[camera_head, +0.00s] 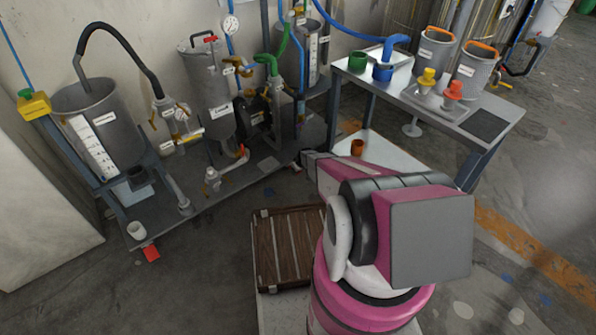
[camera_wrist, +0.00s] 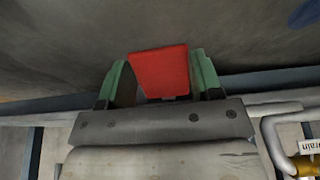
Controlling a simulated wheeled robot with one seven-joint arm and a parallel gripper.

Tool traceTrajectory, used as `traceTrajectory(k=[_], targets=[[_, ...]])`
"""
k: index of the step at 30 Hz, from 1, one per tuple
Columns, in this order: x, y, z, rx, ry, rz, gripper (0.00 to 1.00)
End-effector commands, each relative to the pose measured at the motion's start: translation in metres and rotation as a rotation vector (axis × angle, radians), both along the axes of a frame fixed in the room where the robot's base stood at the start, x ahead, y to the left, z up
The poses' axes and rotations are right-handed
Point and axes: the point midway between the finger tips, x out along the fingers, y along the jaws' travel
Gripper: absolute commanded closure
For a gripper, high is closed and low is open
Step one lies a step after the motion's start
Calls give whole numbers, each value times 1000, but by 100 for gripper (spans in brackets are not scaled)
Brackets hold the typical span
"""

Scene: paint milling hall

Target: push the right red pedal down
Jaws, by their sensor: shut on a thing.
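In the wrist view a flat red pedal (camera_wrist: 158,72) lies between the two green fingers of my gripper (camera_wrist: 160,78), which is shut on it. The grey palm sits just below it in that view. Another red pedal (camera_head: 151,253) shows in the head view on the floor at the front left of the pipe rig, with nothing touching it. The held pedal and my gripper's fingers are not clear in the head view, where my arm reaches toward the rig's right end. How far the held pedal is pressed cannot be told.
The rig's dark platform (camera_head: 250,184) carries tanks, valves and pipes along the wall. In the wrist view a pipe with a brass valve (camera_wrist: 305,163) is close at lower right. A steel table (camera_head: 500,104) with pots stands at right. A brown slatted rack (camera_head: 285,250) lies in front.

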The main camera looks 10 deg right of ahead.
Motion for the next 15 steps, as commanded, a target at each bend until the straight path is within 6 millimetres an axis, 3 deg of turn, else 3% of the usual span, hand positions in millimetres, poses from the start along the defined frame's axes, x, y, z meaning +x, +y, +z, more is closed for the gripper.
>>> traceTrajectory(k=[15], targets=[[0, 0, -11, 73, -134, -1, 83]])
